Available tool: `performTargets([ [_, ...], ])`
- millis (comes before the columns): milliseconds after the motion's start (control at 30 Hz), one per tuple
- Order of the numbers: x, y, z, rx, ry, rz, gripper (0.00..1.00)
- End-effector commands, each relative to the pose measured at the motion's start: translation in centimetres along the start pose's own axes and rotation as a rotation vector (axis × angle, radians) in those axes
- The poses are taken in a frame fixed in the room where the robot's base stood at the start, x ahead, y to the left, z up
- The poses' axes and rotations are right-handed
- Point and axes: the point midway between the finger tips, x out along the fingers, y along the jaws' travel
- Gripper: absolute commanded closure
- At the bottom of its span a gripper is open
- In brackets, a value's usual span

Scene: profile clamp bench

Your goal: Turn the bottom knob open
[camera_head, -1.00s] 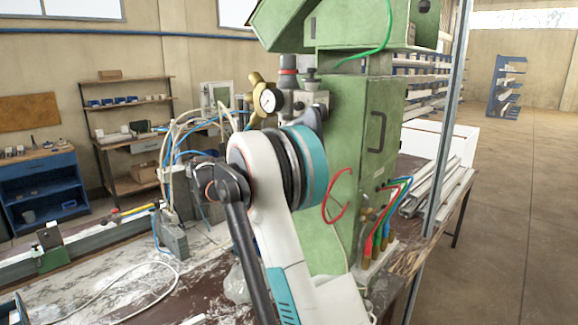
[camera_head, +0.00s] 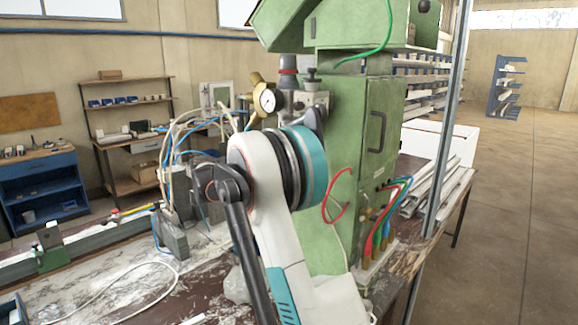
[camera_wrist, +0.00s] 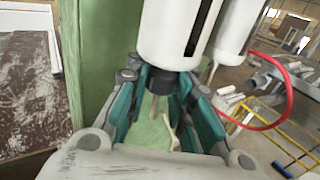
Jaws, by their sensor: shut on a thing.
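The bottom knob (camera_wrist: 161,79) is a small black piece under a white cylinder (camera_wrist: 172,35) in the wrist view. My gripper (camera_wrist: 160,100) has its teal-padded fingers on both sides of the knob and is shut on it. A thin stem shows below the knob, between the fingers. In the head view my white and teal arm covers the knob and my gripper. The unit's pressure gauge (camera_head: 267,101) and upper fittings (camera_head: 312,97) show above my arm. I cannot tell how far the knob is turned.
The green machine body (camera_head: 375,130) stands close beside my arm. A red hose (camera_wrist: 282,100) loops near the gripper at right. Coloured hoses (camera_head: 393,205) hang at the machine's right side. The dusty bench top (camera_head: 110,285) holds a loose white cable.

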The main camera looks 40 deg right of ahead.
Motion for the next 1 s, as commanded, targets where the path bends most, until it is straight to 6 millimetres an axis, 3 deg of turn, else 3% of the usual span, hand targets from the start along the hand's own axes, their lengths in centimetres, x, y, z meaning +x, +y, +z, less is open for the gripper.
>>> performTargets([
  [333,-0.1,0.1,0.2,0.001,-0.004,0.004,1.0],
  [367,-0.1,0.1,0.2,0.001,-0.004,0.004,0.77],
  [467,-0.1,0.1,0.2,0.001,-0.003,0.003,0.57],
  [833,-0.3,0.1,0.1,0.0,-0.001,0.002,0.57],
  [1000,-2.3,0.1,0.0,0.0,-0.001,0.004,0.57],
])
